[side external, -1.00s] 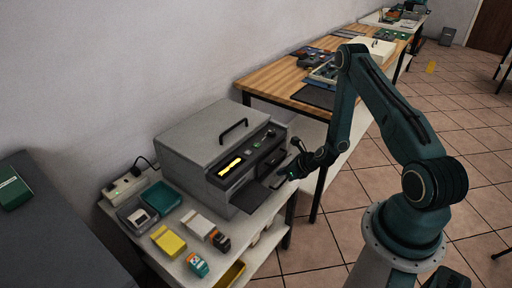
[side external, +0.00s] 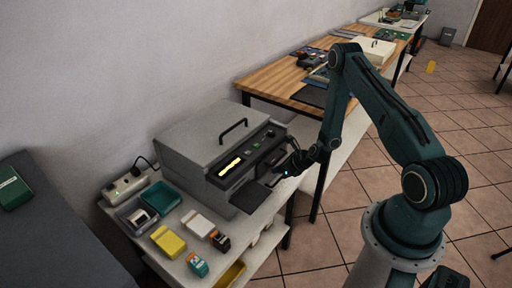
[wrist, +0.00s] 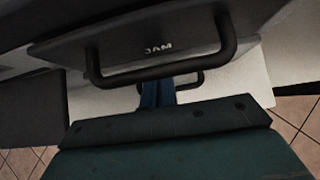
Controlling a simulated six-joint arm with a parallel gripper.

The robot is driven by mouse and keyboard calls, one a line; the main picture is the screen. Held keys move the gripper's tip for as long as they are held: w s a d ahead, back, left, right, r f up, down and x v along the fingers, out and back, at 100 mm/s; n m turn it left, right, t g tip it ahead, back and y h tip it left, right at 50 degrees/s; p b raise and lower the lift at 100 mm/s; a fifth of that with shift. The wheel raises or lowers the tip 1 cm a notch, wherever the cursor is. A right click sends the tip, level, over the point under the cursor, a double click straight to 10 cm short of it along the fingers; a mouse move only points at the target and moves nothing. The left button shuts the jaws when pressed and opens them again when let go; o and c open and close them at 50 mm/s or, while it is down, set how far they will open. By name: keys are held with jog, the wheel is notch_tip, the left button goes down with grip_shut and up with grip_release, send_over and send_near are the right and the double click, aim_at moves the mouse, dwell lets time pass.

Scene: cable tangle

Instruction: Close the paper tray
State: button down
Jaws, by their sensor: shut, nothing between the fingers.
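The paper tray (side external: 250,198) is a dark flat tray sticking out low from the front of a grey box-shaped printer (side external: 190,150). My gripper (side external: 286,172) is shut and empty, close to the printer's front at the right end of the tray. In the wrist view, my blue-grey fingers (wrist: 157,95) are together, pointing at a dark bar handle. A nearer black handle (wrist: 165,72) sits on a dark panel marked JAM (wrist: 158,48). The fingers' exact contact with the tray is hidden.
The printer stands on a white table with a teal bin (side external: 160,197), a yellow box (side external: 168,241), a white box (side external: 197,223) and a power strip (side external: 127,187). A wooden bench (side external: 280,83) with several items stands behind. The tiled floor at right is open.

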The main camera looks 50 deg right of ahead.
jog(key=shift+w+r, duration=0.2)
jog(key=shift+w, duration=0.2)
jog(key=shift+s, duration=0.5)
jog(key=s, duration=0.4)
jog(key=shift+d, duration=0.1)
jog(key=v, duration=0.9)
jog(key=shift+s, duration=0.3)
jog(key=shift+r, duration=0.15)
